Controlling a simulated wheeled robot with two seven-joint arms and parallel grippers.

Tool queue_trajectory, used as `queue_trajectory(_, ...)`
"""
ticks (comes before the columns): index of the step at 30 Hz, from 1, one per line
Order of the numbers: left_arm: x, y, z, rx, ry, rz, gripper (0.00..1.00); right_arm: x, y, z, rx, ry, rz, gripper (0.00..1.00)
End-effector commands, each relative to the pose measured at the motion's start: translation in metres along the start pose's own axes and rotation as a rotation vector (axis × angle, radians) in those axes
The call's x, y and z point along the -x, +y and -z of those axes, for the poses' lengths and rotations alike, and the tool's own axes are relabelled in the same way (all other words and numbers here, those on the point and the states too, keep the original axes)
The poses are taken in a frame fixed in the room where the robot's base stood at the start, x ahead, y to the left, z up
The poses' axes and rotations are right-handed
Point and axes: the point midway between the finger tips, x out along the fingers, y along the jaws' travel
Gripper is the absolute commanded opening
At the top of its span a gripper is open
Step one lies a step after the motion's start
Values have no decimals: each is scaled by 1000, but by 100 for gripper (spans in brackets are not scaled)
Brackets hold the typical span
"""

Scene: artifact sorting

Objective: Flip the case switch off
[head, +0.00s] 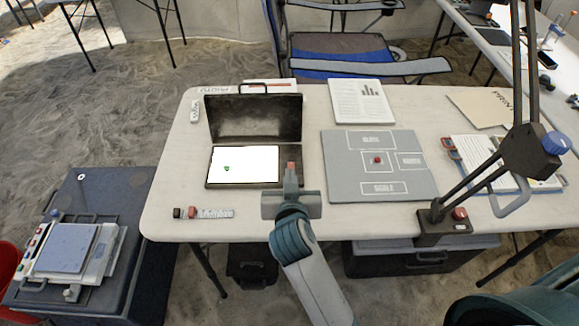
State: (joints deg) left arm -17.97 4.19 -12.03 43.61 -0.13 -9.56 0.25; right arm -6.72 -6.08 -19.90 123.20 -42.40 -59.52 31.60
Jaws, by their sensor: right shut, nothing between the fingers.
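The open case (253,118) stands on the white table, its dark lid raised at the back. Its base holds a bright white panel (255,160) that looks lit, with a small green item (227,169) on it. My right gripper (291,170) is shut and empty, with its fingers pointing away from me at the right edge of the case base. A small reddish spot shows at the fingertips; I cannot tell whether it is the case switch. No other switch can be made out on the case. I cannot tell if the fingers touch the case. My left gripper is not in view.
A grey sorting mat (333,173) with a small red item (377,160) lies right of the case. A lamp (440,225) with a red button and jointed arm stands at the table's right front. Small blocks (203,213) lie near the front edge, left of my gripper.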

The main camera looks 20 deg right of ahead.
Motion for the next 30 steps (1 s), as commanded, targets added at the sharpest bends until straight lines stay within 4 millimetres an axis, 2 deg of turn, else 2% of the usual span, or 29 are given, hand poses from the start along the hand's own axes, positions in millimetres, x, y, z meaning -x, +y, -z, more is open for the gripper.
queue_trajectory(8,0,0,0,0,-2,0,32,-2,0,0,1,0,0,0)
queue_trajectory(14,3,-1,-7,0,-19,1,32,-14,0,1,3,1,0,0)
queue_trajectory(23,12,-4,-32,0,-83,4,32,-57,0,2,5,1,-1,0)
queue_trajectory(30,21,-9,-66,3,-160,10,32,-98,1,2,5,0,-2,0)
